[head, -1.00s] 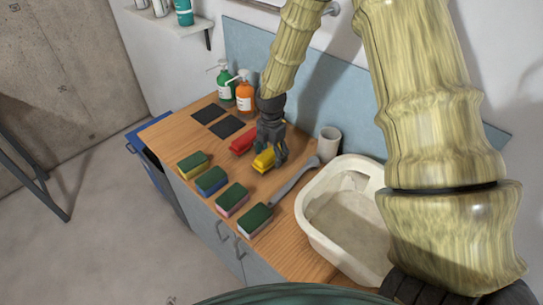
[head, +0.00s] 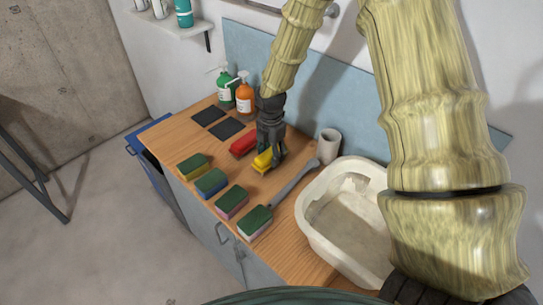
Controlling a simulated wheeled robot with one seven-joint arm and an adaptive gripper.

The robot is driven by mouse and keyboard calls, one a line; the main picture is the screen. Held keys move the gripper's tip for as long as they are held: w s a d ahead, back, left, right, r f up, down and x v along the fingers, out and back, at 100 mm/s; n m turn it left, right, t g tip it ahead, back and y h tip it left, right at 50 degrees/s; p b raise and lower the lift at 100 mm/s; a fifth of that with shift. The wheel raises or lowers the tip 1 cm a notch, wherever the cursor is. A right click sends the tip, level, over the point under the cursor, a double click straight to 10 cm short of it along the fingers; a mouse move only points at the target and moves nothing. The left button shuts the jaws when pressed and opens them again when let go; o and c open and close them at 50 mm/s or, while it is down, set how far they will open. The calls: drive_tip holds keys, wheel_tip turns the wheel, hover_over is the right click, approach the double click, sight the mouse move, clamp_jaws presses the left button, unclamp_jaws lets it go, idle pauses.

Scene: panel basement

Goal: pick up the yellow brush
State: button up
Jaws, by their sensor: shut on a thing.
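The yellow brush (head: 263,160) is on the wooden counter, near its middle, just right of a red brush (head: 243,145). My gripper (head: 271,154) points down from above and is shut on the yellow brush. The fingers hide part of its far right end. I cannot tell whether the brush is clear of the counter or still touching it.
Several green-topped sponges (head: 231,202) line the counter's front edge. Behind are dark squares (head: 227,128), a green bottle (head: 226,90) and an orange bottle (head: 244,98).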

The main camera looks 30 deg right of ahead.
sight(271, 152)
wheel_tip(271, 152, up, 9)
drive_tip(key=b, duration=0.2)
drive_tip(key=shift+b, duration=0.35)
